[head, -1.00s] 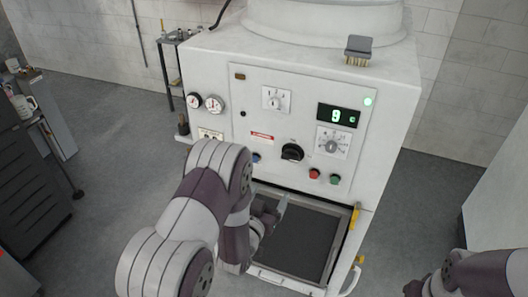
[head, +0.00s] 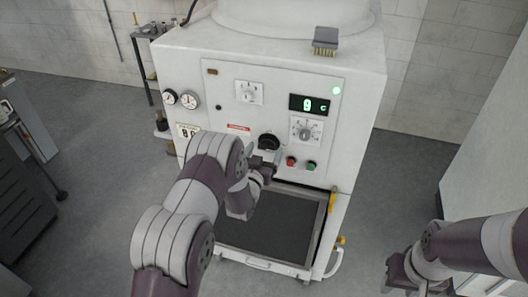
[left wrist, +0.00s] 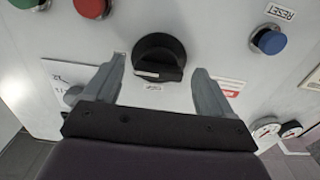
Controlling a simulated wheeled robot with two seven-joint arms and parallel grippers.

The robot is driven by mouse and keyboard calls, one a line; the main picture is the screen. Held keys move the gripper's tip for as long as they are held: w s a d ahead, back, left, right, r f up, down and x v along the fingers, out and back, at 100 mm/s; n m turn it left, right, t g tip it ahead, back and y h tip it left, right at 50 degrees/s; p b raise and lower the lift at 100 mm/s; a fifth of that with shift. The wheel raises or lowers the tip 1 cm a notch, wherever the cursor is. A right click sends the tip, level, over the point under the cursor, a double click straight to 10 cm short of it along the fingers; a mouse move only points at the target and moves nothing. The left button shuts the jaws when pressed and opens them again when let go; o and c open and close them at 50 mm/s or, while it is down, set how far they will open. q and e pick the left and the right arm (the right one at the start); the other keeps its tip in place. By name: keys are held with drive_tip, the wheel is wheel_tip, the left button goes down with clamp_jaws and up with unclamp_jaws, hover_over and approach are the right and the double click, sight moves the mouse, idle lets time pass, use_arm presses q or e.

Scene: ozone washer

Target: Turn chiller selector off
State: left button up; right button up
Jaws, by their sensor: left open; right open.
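A large black rotary knob (head: 268,141) sits on the lower middle of the white control panel. I take it for the chiller selector; its label is too small to read. It also shows in the left wrist view (left wrist: 160,52), with a white mark on its grip bar. My left gripper (head: 264,166) is open, just below and in front of the knob. In the left wrist view its two fingers (left wrist: 160,72) point at the panel, one on each side of the knob, with gaps between. My right gripper (head: 402,272) is open and empty at the lower right, away from the panel.
Red (head: 291,162) and green (head: 311,166) buttons sit right of the knob. A blue button (left wrist: 269,40) marked RESET is on its other side. Above are a dial (head: 306,130) and a display (head: 309,105) reading 9. An open tray door (head: 258,264) projects below.

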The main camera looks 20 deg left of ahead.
use_arm(q)
drive_tip(key=c, duration=1.1)
drive_tip(key=shift+o, duration=0.2)
drive_tip(key=n+b, duration=0.3)
drive_tip(key=shift+f, duration=0.15)
drive_tip(key=n+b, duration=0.8)
drive_tip(key=n, duration=0.2)
drive_tip(key=shift+n, duration=0.4)
drive_tip(key=shift+n+b, duration=1.15)
drive_tip(key=shift+n, duration=0.85)
